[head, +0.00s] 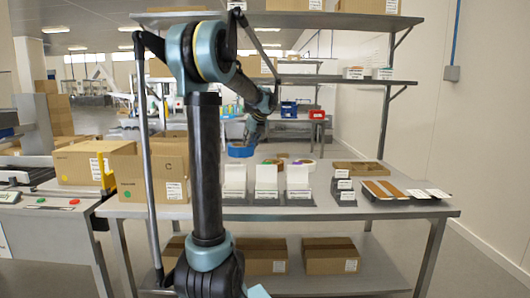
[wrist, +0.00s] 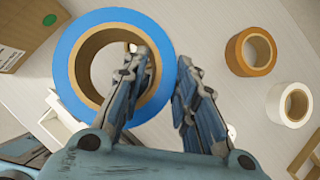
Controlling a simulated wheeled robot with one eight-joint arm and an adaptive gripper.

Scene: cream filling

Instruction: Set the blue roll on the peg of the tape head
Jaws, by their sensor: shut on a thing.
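The blue roll (wrist: 68,70) is a wide tape ring with a brown core in the wrist view. My gripper (wrist: 163,75) is shut on its right wall, with one finger inside the core and the other outside. In the head view, the blue roll (head: 240,152) hangs below my gripper (head: 251,139), above and behind the table's row of white-fronted boxes. I cannot make out the tape head or its peg in either view.
An orange-brown roll (wrist: 236,55) and a white roll (wrist: 276,103) lie apart to the right. Cardboard boxes (head: 152,178) stand on the table's left, near a conveyor machine (head: 25,180). Dividers (head: 343,190) and flat brown stacks (head: 388,190) occupy the right. A shelf (head: 340,80) spans above.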

